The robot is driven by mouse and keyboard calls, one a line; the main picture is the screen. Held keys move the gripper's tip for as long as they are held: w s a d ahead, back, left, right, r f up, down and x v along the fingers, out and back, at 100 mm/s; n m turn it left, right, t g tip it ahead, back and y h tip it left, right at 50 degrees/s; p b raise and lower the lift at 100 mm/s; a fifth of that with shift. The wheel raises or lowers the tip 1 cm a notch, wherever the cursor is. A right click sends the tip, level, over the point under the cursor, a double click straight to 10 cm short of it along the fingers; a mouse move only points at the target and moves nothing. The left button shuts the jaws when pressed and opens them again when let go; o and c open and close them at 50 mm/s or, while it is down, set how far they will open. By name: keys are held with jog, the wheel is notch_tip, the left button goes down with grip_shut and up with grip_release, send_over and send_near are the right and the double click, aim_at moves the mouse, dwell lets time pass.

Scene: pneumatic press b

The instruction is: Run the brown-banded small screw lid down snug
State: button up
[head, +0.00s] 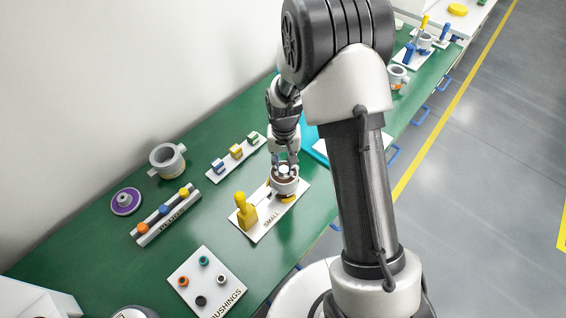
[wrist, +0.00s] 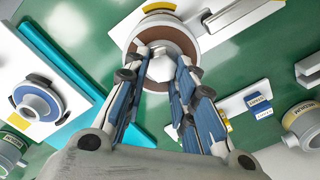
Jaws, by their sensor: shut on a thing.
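The brown-banded small screw lid (wrist: 183,46) sits on a round grey-white body (wrist: 130,28) at the top middle of the wrist view. Its brown face shows around a pale knob (wrist: 160,68). The body (head: 284,187) also shows in the head view on the white board (head: 262,232) marked SMALL. My gripper (head: 285,166) points down from above, and it also shows in the wrist view (wrist: 160,58). Its two blue-padded fingers are shut on the pale knob, one on each side. The fingers hide part of the lid, and the thread is not visible.
A yellow toggle clamp (head: 243,210) stands on the same board, left of the body. A bushings board (head: 206,283), a plug rack (head: 165,215), a purple disc (head: 126,201) and a grey ring housing (head: 167,160) lie leftward. Green bench (head: 225,225) shows between them.

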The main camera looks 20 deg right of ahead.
jog(key=m, duration=0.3)
jog(key=shift+w+d+r+m, duration=0.1)
jog(key=shift+d+r+m, duration=0.05)
jog(key=shift+m, duration=0.25)
jog(key=m, duration=0.3)
jog(key=shift+d+m, duration=0.1)
jog(key=shift+m, duration=0.2)
jog(key=m, duration=0.3)
jog(key=shift+m, duration=0.3)
jog(key=shift+s+m+p, duration=0.15)
jog(key=shift+m, duration=0.9)
jog(key=shift+s+m+p, duration=0.1)
jog(key=shift+m+p, duration=0.05)
jog(key=shift+m, duration=0.9)
jog(key=o, duration=1.1)
jog(key=shift+s, duration=0.2)
jog(key=shift+c, duration=0.2)
